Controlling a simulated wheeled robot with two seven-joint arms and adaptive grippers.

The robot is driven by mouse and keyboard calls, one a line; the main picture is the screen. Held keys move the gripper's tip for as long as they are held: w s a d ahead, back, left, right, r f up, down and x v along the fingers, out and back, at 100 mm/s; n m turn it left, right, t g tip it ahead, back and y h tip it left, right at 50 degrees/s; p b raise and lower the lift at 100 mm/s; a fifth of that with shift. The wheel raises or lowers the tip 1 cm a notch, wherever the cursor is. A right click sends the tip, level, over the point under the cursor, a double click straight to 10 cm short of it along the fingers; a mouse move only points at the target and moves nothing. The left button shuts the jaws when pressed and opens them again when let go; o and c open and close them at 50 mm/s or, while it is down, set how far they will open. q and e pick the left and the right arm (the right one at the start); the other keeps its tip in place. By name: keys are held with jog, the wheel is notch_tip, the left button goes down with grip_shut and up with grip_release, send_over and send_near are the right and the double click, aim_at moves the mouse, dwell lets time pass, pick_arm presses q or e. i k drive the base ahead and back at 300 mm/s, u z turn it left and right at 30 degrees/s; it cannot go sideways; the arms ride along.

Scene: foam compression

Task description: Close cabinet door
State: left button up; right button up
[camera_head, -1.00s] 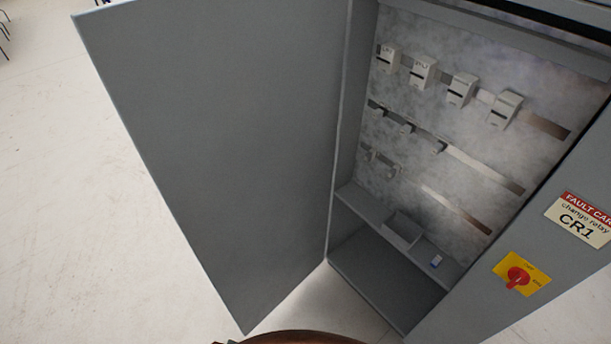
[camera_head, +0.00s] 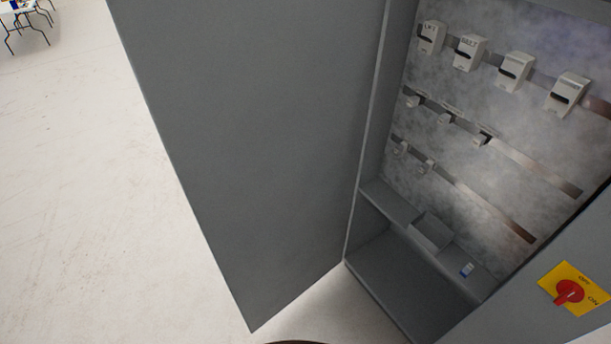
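The grey cabinet door (camera_head: 255,140) stands wide open, hinged along the left side of the cabinet opening. The cabinet (camera_head: 385,277) is open, and its inside shows relay units (camera_head: 470,52) on rails, with a shelf low down. A red rotary switch (camera_head: 568,292) on a yellow plate is on the cabinet's right front. Neither of my grippers is in view.
A table with dark thin legs (camera_head: 28,22) stands far off at the upper left. The pale floor (camera_head: 90,190) to the left of the door is clear. A dark curved edge shows at the bottom centre.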

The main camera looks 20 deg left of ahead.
aim_at(258, 109)
jog(key=z, duration=2.85)
jog(key=k, duration=2.85)
jog(key=u, duration=1.7)
jog(key=i, duration=1)
